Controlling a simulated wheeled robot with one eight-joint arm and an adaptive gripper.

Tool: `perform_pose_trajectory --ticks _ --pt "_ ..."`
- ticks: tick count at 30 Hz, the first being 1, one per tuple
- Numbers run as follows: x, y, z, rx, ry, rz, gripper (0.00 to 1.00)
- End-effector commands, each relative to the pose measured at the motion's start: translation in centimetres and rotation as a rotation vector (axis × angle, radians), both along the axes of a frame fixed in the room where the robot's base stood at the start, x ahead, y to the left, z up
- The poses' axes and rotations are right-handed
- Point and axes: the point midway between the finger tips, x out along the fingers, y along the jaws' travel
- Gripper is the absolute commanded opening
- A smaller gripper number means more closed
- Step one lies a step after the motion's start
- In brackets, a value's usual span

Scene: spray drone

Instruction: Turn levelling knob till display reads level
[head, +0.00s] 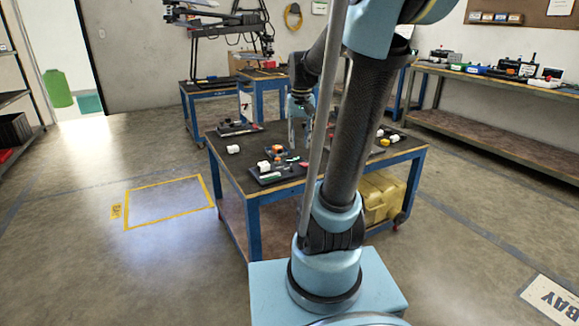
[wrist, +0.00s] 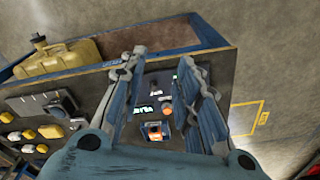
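My gripper (wrist: 163,60) is open, its two fingers apart with nothing between the tips. In the head view my gripper (head: 298,132) points down over the middle of the blue-legged bench. A dark round part (wrist: 175,84) lies close to the right finger. I cannot tell which part is the levelling knob, or whether a finger touches anything.
The bench top (head: 232,168) holds several small devices around my gripper. A yellow case (head: 382,196) sits on the lower shelf. A drone (head: 225,20) stands on benches behind. A long side bench (head: 480,85) is at right. The floor at left is clear.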

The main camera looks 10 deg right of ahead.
Motion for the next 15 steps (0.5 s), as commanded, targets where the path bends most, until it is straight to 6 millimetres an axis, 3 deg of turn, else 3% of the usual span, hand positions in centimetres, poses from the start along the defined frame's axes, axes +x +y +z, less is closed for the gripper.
perform_pose_trajectory --ticks 1,9,15 --pt "1.7 0.0 0.3 0.000 0.007 -0.008 0.30" --pt "9.4 -0.1 0.5 0.003 0.045 -0.050 0.30" --pt "13.6 -0.1 -0.1 0.004 0.068 -0.075 0.30"
